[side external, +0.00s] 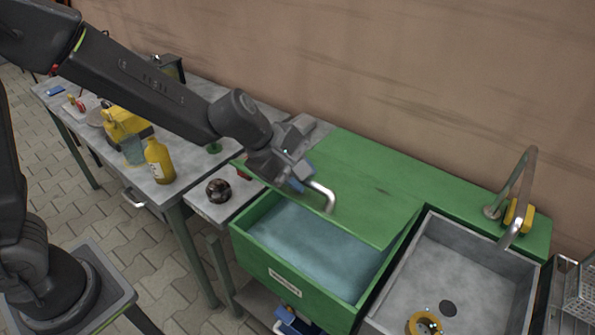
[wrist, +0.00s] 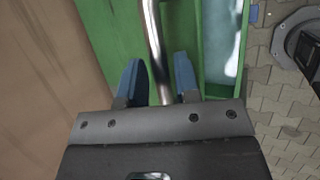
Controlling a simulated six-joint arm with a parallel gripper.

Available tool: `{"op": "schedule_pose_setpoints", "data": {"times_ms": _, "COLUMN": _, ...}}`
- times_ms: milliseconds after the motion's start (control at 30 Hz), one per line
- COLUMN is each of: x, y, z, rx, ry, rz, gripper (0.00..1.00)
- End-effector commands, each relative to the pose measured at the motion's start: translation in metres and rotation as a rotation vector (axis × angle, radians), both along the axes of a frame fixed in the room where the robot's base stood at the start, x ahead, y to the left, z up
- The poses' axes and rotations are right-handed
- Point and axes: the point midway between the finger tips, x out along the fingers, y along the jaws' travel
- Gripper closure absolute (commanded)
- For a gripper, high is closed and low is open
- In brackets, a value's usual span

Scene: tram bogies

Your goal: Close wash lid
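The green wash lid (side external: 365,215) lies over the back part of the green wash tub (side external: 290,278). The front of the tub is uncovered and shows blue water (side external: 310,245). A bent metal handle (side external: 328,198) stands on the lid. My gripper (side external: 301,178) is at the handle, above the lid. In the wrist view, the handle (wrist: 153,40) runs between the two blue fingers of my gripper (wrist: 157,75). The fingers are apart, with narrow gaps beside the bar. Contact with the handle cannot be told. The lid also shows in the wrist view (wrist: 115,35).
A grey sink (side external: 475,262) with a curved tap (side external: 523,190) stands at the right. A yellow bottle (side external: 159,162) and a dark round part (side external: 219,190) stand on tables to the left. A wall (side external: 400,70) runs behind. A yellow ring (side external: 424,324) lies in the sink.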

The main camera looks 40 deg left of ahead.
Motion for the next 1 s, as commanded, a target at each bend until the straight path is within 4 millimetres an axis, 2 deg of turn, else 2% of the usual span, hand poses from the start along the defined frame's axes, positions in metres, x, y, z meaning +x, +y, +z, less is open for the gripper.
{"op": "schedule_pose_setpoints", "data": {"times_ms": 267, "x": -0.007, "y": 0.008, "z": 0.018, "rx": -0.003, "ry": -0.006, "rz": -0.001, "gripper": 0.71}}
{"op": "schedule_pose_setpoints", "data": {"times_ms": 700, "x": -0.047, "y": 0.044, "z": 0.094, "rx": 0.001, "ry": -0.006, "rz": 0.003, "gripper": 0.71}}
{"op": "schedule_pose_setpoints", "data": {"times_ms": 833, "x": -0.054, "y": 0.050, "z": 0.106, "rx": -0.001, "ry": -0.003, "rz": 0.001, "gripper": 0.71}}
{"op": "schedule_pose_setpoints", "data": {"times_ms": 1000, "x": -0.058, "y": 0.053, "z": 0.113, "rx": 0.000, "ry": -0.001, "rz": 0.002, "gripper": 0.71}}
